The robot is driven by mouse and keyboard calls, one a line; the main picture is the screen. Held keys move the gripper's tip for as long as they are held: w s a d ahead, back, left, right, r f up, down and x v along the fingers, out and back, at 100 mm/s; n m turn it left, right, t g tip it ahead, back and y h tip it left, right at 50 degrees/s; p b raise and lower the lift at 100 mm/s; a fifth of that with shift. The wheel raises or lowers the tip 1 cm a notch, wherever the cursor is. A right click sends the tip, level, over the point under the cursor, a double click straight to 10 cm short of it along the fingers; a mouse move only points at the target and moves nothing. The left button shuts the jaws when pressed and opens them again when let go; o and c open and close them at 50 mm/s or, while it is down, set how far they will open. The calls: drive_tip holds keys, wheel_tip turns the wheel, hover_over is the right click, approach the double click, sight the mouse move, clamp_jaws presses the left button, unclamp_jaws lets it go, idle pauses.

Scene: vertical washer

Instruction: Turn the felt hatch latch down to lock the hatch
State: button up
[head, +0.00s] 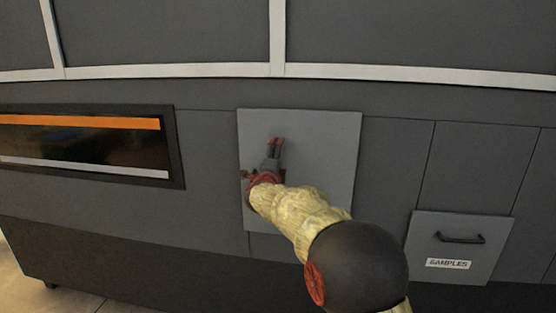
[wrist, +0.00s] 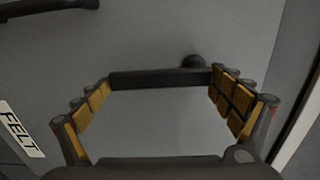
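The felt hatch (head: 325,150) is a light grey square panel on the dark grey machine front. Its latch (wrist: 150,78) is a dark bar lying crosswise in the wrist view, with a round knob-like pivot (wrist: 193,62) near its right end. My gripper (wrist: 160,84) is open, with yellow-padded fingers on either side of the bar. The right fingers are close to the pivot end and the left ones close to the free end; I cannot tell whether they touch. In the head view my gripper (head: 274,147) is in front of the hatch and the latch cannot be made out.
A white "FELT" label (wrist: 20,130) is at the left of the wrist view, and a dark handle (wrist: 45,7) at its upper left. In the head view, a samples drawer (head: 460,250) with a handle is at lower right. A dark window with an orange strip (head: 80,122) is at left.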

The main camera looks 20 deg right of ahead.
drive_tip(key=shift+o, duration=0.3)
drive_tip(key=v, duration=1.2)
drive_tip(key=shift+w+f, duration=0.1)
